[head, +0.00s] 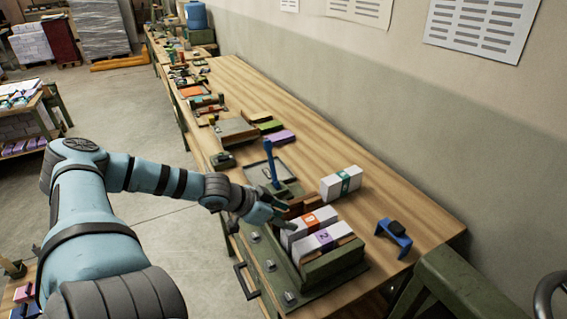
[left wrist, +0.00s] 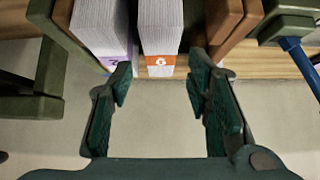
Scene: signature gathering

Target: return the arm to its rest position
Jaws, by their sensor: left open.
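My left arm (head: 150,178) reaches from the left over the workbench's front edge. My left gripper (head: 283,212) is at the end of it, beside a green holder with paper bundles. In the left wrist view my left gripper (left wrist: 160,90) is open and empty, its two fingers apart below the bundles. One bundle has an orange band (left wrist: 164,66) and one has a purple band (left wrist: 117,62). The same orange-banded bundle (head: 311,217) and purple-banded bundle (head: 326,238) stand in the green holder (head: 334,266) in the head view. My right gripper is not in view.
A white bundle with a green band (head: 342,184) stands behind the holder. A blue-handled tool (head: 271,163) rises near the gripper. A blue bracket-like object (head: 394,236) lies to the right. The long wooden bench (head: 300,130) carries several other items. The floor (head: 190,250) left of the bench is clear.

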